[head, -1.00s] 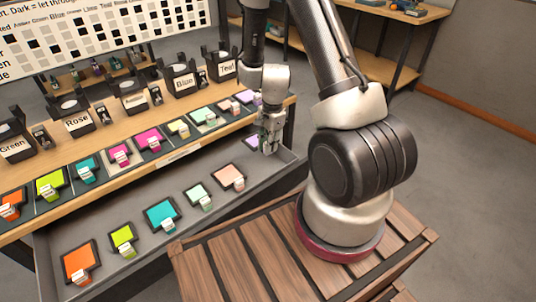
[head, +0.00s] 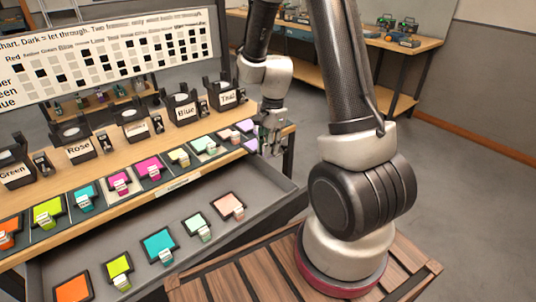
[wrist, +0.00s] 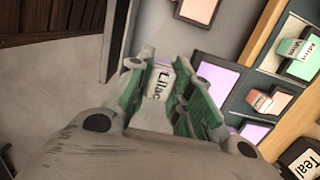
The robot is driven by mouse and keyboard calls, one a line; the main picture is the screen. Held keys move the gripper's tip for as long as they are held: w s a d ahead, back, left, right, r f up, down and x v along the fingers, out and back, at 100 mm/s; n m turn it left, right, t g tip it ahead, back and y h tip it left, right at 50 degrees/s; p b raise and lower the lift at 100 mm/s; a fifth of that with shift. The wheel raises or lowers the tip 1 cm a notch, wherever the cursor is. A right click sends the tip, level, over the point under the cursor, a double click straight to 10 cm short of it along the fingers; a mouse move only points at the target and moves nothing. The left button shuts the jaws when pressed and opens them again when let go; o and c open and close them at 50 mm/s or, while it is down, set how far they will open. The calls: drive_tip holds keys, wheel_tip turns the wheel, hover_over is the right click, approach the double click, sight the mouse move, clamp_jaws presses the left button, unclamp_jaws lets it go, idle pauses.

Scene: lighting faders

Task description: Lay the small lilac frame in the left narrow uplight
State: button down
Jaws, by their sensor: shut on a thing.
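My gripper (head: 270,146) is shut on the label tab of the small lilac frame (head: 251,145), at the right end of the drawer and near the bench's front edge. In the wrist view the fingers (wrist: 168,95) close around the tab marked "Lilac", and a dark-edged lilac panel (wrist: 218,78) shows beside them, partly hidden by a finger. Small dark fixtures stand between the larger labelled lights on the bench; the leftmost visible one (head: 42,163) is right of the "Green" light. I cannot tell which is the left narrow uplight.
Larger lights stand along the bench, including Rose (head: 78,140), Blue (head: 183,108) and Teal (head: 229,93). A row of coloured frames lies along the bench front. The open grey drawer (head: 190,265) holds several frames, including a peach one (head: 228,205). A chart board (head: 110,55) stands behind.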

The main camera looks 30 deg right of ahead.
wheel_tip(320, 180, up, 15)
idle(0.8)
drive_tip(key=shift+f, duration=0.15)
